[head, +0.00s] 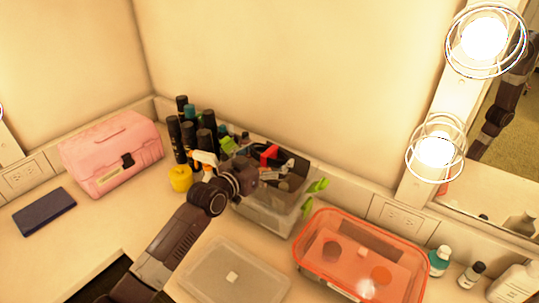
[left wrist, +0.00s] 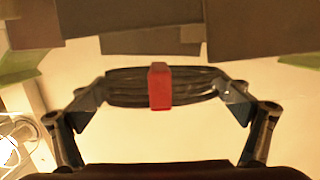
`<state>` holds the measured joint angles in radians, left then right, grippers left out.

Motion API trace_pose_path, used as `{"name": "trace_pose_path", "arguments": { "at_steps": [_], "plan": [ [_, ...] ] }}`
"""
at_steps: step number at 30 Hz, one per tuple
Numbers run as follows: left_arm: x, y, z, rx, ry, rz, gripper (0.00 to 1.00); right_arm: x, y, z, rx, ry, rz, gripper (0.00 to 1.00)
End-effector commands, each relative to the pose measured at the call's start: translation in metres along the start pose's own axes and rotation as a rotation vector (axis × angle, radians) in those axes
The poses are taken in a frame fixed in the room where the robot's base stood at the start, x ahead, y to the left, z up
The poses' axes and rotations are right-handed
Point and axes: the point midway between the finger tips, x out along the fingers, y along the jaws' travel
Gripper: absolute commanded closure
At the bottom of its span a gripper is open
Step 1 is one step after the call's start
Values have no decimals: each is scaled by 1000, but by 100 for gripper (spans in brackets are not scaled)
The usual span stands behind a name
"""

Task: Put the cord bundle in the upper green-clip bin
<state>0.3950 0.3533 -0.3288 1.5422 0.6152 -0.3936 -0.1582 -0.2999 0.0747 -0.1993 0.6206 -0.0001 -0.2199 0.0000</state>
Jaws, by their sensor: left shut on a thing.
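The cord bundle (left wrist: 125,86) is a black coil with a red band in the left wrist view. It lies across between the fingers of my left gripper (left wrist: 160,88), which is shut on it. In the head view my left gripper (head: 254,172) is over the clear green-clip bins, and a red patch just beyond it looks like the band of the bundle (head: 268,154). The upper green-clip bin (head: 291,201) sits on a similar bin (head: 265,219) and holds dark boxes. My gripper hides part of it. My right gripper is not in view.
Several dark bottles (head: 190,133) and a yellow container (head: 180,178) stand left of the bins. An orange-rimmed bin (head: 413,257) is to the right. A clear lid (head: 210,272) lies in front. A pink case (head: 108,150) and dark blue pouch (head: 44,211) are at left.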

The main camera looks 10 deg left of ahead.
Motion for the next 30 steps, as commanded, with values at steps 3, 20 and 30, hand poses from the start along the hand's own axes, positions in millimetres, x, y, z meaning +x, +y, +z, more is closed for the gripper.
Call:
{"name": "trace_pose_path", "arguments": {
  "at_steps": [3,20,30],
  "plan": [
    [1,0,4,1,2,0,36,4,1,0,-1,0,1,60],
    [1,0,7,0,0,0,0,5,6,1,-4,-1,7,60],
    [-21,0,-2,2,-1,0,0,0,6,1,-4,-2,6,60]
  ]
}}
